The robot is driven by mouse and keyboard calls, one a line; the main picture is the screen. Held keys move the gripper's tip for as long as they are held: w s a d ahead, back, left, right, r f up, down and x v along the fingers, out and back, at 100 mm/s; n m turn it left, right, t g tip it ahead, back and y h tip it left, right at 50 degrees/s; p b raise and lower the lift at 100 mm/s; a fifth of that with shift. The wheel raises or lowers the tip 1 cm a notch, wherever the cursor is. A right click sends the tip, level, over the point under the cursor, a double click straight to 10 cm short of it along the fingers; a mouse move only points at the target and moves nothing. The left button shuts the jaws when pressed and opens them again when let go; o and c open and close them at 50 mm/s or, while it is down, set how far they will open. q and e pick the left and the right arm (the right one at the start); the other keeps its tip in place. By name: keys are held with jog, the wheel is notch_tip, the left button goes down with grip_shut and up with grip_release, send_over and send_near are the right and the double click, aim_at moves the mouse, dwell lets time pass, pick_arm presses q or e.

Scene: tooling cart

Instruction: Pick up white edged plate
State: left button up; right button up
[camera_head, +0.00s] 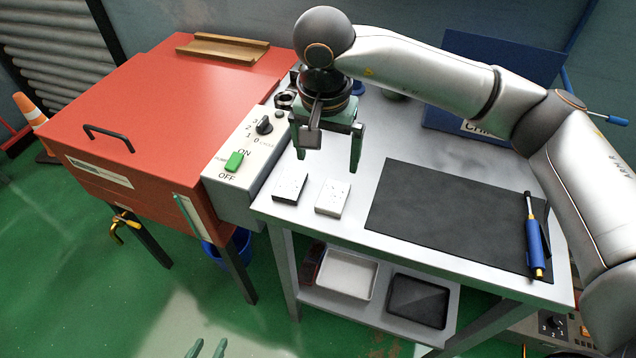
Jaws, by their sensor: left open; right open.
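The white-edged plate (332,197) is a small pale, speckled slab with light sides. It lies flat on the grey table top near the front left. A similar plate with dark sides (290,186) lies just to its left, with a small gap between them. My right gripper (328,160) reaches in from the right and points down. It is open and empty, above and behind the two plates, apart from both. Only the fingertips of my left gripper (208,348) show at the bottom edge, over the green floor. It is open and empty, away from the table.
A black mat (440,215) covers the table right of the plates, with a blue-handled tool (535,245) on its right end. A red cabinet (160,110) with a switch panel (240,160) adjoins on the left. A white tray (347,274) and black tray (418,301) stand on the lower shelf.

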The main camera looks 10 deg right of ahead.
send_over(333, 194)
jog(key=a, duration=0.1)
jog(key=f, duration=0.4)
jog(key=s+f, duration=0.1)
jog(key=f, duration=0.1)
jog(key=shift+a+f+p, duration=0.1)
jog(key=shift+f+p, duration=0.25)
jog(key=shift+f, duration=0.05)
jog(key=f, duration=0.2)
jog(key=d+f+p, duration=0.1)
jog(key=f, duration=0.1)
jog(key=shift+w, duration=0.15)
jog(key=shift+w+f, duration=0.15)
jog(key=shift+f, duration=0.5)
grip_shut()
jog(key=shift+r, duration=0.15)
